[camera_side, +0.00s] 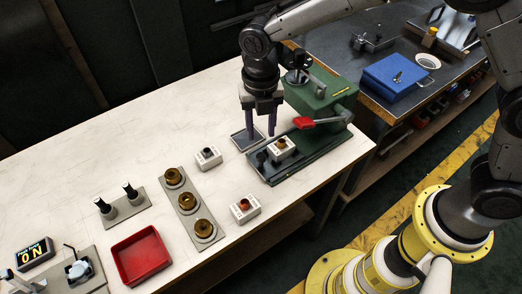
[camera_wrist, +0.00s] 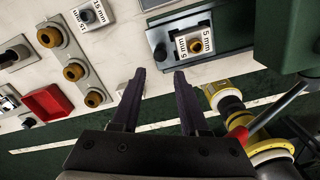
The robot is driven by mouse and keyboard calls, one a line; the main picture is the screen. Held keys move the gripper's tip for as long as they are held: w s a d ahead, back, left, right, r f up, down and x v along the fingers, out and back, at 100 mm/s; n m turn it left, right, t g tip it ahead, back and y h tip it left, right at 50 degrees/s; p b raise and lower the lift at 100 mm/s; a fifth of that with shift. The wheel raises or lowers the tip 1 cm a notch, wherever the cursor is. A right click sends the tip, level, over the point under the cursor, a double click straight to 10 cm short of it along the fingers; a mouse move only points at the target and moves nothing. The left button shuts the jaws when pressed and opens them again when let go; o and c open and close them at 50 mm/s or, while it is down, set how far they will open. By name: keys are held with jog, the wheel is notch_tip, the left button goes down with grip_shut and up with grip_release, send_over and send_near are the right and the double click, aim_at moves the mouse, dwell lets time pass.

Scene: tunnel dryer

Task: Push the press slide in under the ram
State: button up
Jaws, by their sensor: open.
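The green press (camera_side: 325,100) stands at the back of the white bench, with a red-handled lever (camera_side: 303,122) at its front. The press slide (camera_side: 262,157) is a dark piece on the low green base, drawn out to the left of the press body. A white block marked 5 mm (camera_side: 281,147) with an orange-brown piece sits on it. The slide's knob (camera_wrist: 160,52) and the 5 mm block (camera_wrist: 194,44) show in the wrist view. My gripper (camera_side: 261,136) is open and empty, above the bench near the slide, not visibly touching it. The ram is not clearly visible.
A small grey tray (camera_side: 238,141) lies beside the press base. White blocks (camera_side: 208,157) (camera_side: 244,208), a grey plate with brass cups (camera_side: 189,196), black pegs (camera_side: 130,192), a red tray (camera_side: 165,262) and a display (camera_side: 35,252) spread leftward. Bare bench lies between them.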

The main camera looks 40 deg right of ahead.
aim_at(261, 155)
notch_tip(261, 155, down, 9)
jog(key=shift+r, duration=0.1)
dwell(0.4)
grip_shut()
jog(key=shift+d, duration=0.1)
dwell(1.2)
